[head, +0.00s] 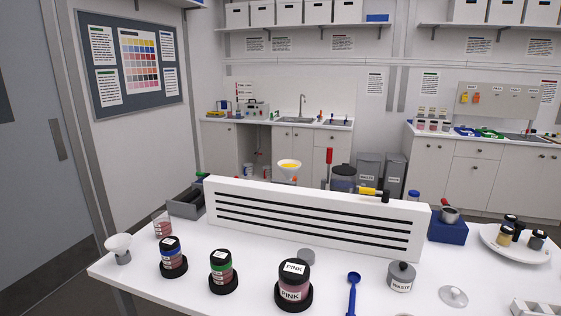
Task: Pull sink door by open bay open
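The sink (295,121) with its tall tap is set in the white counter along the back wall. Below it are two pale cabinet doors. The sink door by the open bay (282,141) is the left one of the pair, and it looks shut. The open bay (256,150) is the dark gap just left of it, with small containers low inside. The lower part of the doors is hidden behind the items on the near table. My gripper is not in view.
A white table (210,290) with pigment jars, a funnel and a slotted white rack (315,190) stands between me and the sink counter. Grey waste bins (369,170) stand right of the sink cabinets. A grey door (40,150) is at the left.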

